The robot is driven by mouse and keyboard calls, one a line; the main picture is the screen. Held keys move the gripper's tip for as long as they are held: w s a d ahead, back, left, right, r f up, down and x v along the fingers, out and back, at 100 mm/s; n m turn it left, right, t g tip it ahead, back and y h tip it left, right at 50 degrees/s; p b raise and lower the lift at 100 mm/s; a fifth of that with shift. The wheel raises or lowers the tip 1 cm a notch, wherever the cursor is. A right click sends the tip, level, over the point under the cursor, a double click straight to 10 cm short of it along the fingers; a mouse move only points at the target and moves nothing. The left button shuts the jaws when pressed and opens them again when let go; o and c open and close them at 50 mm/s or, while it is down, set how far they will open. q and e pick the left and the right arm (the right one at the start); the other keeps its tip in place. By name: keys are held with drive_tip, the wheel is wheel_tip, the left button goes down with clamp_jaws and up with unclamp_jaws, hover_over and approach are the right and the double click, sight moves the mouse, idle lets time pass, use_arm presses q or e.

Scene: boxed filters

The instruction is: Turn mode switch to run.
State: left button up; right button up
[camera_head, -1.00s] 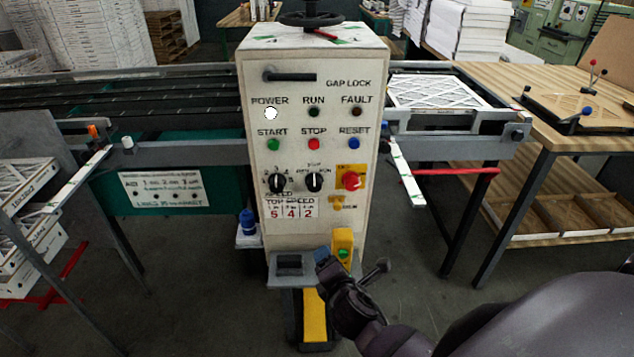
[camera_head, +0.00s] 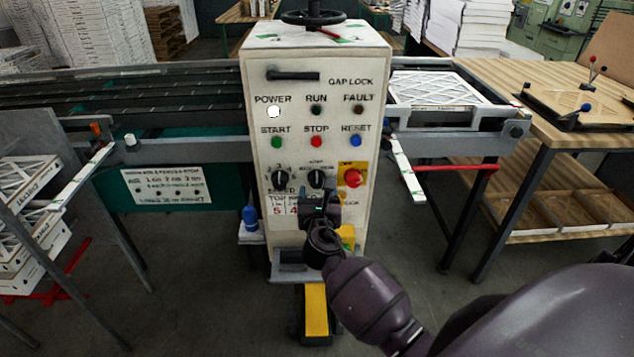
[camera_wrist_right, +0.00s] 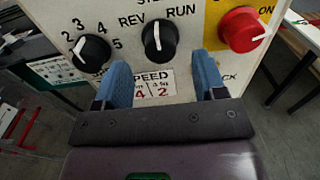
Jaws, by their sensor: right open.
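The control panel (camera_head: 315,90) is a white upright box with labelled lamps, buttons and knobs. The mode switch (camera_head: 316,178) is a black round knob with a white pointer line; it also shows in the right wrist view (camera_wrist_right: 158,40), between the labels REV and RUN. Its pointer stands about upright, toward a label at the top that is partly cut off. My right gripper (camera_head: 320,196) is just below the knob. In the right wrist view its blue fingers (camera_wrist_right: 160,75) are apart, one at each side below the knob, with nothing between them. My left gripper is not in view.
The gap lock handle (camera_head: 292,75) is higher up. A grey ledge (camera_head: 290,262) juts out below the panel.

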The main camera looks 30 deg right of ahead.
sight(318, 183)
drive_tip(key=shift+x, duration=2.4)
drive_tip(key=shift+c, duration=0.4)
drive_tip(key=shift+a, duration=0.1)
drive_tip(key=c, duration=0.8)
drive_tip(key=shift+c, duration=0.2)
drive_tip(key=shift+m, duration=0.4)
drive_tip(key=m+b, duration=0.1)
drive_tip(key=m, duration=0.2)
drive_tip(key=shift+f+m, duration=0.1)
drive_tip(key=shift+m, duration=0.2)
drive_tip(key=shift+s+m+b, duration=0.1)
drive_tip(key=shift+m+b, duration=0.75)
drive_tip(key=shift+m, duration=1.45)
drive_tip(key=o, duration=0.9)
